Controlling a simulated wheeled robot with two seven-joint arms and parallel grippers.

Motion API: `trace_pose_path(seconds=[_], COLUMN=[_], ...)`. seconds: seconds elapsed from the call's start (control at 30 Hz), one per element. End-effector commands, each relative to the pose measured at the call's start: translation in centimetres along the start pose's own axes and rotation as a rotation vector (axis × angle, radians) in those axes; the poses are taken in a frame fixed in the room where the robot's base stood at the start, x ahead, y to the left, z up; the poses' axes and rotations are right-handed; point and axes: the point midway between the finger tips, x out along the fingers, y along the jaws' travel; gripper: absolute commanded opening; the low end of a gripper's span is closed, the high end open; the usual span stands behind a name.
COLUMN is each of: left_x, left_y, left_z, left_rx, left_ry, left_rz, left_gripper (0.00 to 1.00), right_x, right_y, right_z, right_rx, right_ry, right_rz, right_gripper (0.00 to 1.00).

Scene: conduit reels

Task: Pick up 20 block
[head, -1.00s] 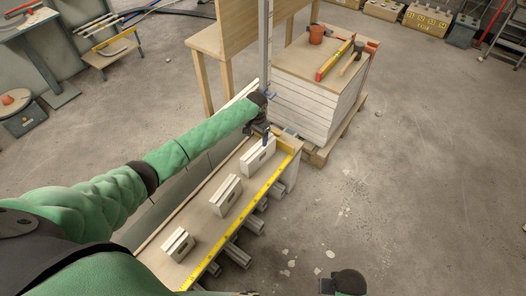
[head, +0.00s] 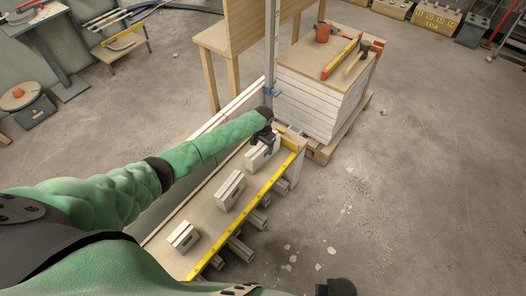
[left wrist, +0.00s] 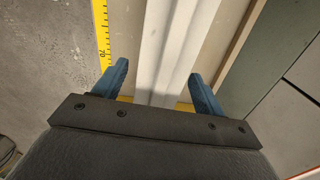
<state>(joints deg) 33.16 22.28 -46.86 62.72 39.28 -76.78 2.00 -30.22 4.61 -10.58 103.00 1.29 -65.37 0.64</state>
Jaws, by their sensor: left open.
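Three pale grooved blocks with small dark plates stand in a row on a narrow wooden bench (head: 207,216): a near block (head: 183,237), a middle block (head: 230,190) and a far block (head: 258,158). The plates are too small to read, so I cannot tell which one is 20. My left gripper (head: 268,148) is over the far block, with its blue fingers pointing down. In the left wrist view the gripper (left wrist: 155,88) is open, its fingers on either side of the white block (left wrist: 165,50). Contact cannot be seen.
A yellow measuring tape (head: 243,222) runs along the bench's right edge. Grey tubes (head: 240,248) stick out below it. A stack of white boards (head: 312,100) on a pallet stands beyond, with a spirit level (head: 341,58) on top.

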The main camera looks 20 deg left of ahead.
Motion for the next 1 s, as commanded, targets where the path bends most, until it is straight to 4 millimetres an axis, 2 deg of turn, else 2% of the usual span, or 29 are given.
trace_pose_path(seconds=[0.23,0.6,1.0], left_x=[0.12,0.1,-0.18], left_y=[0.0,0.0,-0.03], left_z=[-0.01,0.0,-0.13], left_rx=[0.001,0.0,0.0], left_ry=[0.0,0.0,0.002], left_rz=[0.0,0.0,0.0], left_gripper=[0.71,0.0,0.0], right_x=[0.11,0.11,0.09], right_y=[0.01,-0.08,-0.08], right_z=[0.05,-0.04,-0.04], right_rx=[0.0,0.001,0.001], right_ry=[0.0,0.0,0.0], right_rz=[0.0,-0.001,-0.001], right_gripper=[0.36,0.36,0.36])
